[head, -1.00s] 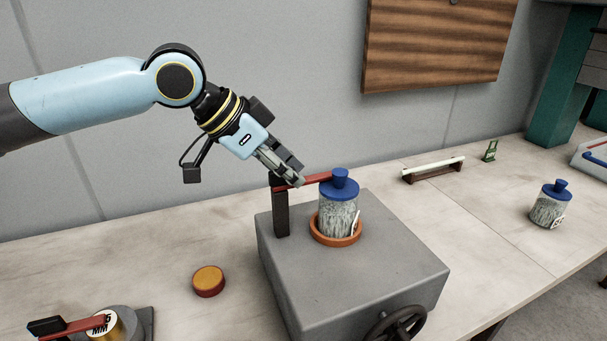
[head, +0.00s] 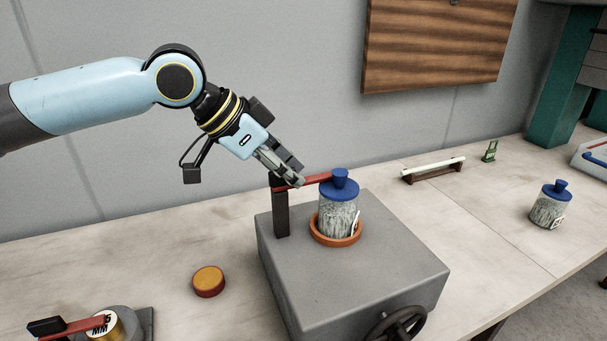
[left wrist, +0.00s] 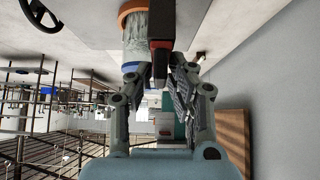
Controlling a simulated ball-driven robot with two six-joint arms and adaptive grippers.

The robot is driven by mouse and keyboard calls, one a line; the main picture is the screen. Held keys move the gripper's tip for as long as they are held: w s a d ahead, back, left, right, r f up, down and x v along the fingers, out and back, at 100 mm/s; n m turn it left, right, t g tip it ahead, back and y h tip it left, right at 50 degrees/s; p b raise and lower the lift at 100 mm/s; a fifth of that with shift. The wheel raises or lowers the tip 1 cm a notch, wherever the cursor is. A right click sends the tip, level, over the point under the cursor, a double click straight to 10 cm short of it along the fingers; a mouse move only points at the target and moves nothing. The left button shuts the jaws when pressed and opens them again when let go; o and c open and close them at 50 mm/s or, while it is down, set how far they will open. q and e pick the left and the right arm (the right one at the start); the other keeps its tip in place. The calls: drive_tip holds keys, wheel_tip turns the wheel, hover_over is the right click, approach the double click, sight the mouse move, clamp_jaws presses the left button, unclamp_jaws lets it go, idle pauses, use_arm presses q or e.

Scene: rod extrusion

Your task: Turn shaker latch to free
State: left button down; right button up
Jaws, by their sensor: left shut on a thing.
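The shaker (head: 385,258) is a grey box on the bench with an orange ring (head: 322,236) on top. A jar (head: 338,216) with a blue lid stands upright in the ring. The red latch bar (head: 318,178) runs from a dark post (head: 281,212) to the jar's lid. My left gripper (head: 298,182) is shut on the latch bar, close to the post. In the left wrist view the latch's dark post and red part (left wrist: 160,44) show between the fingers (left wrist: 158,82), with the orange ring (left wrist: 133,8) behind. My right gripper is not in view.
A second blue-lidded jar (head: 548,207) stands at the right. An orange-topped puck (head: 208,280) lies left of the shaker. Another red-armed device (head: 72,327) is at the lower left. A white rod on a brown rack (head: 433,170) lies behind. A handwheel (head: 398,325) sticks out in front.

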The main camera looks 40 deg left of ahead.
use_arm(q)
drive_tip(key=shift+r+n+y+p, duration=0.1)
drive_tip(key=shift+n+y+p, duration=0.3)
drive_tip(key=shift+n+p, duration=0.25)
drive_tip(key=shift+a+n+t+y, duration=0.1)
drive_tip(key=shift+n+t+y, duration=0.2)
drive_tip(key=shift+n, duration=0.05)
drive_tip(key=shift+n+p, duration=0.5)
drive_tip(key=shift+p, duration=0.2)
drive_tip(key=shift+a+n+y+p, duration=0.1)
drive_tip(key=shift+n+y+p, duration=0.25)
drive_tip(key=shift+y, duration=0.25)
drive_tip(key=shift+f, duration=0.2)
drive_tip(key=shift+n, duration=0.25)
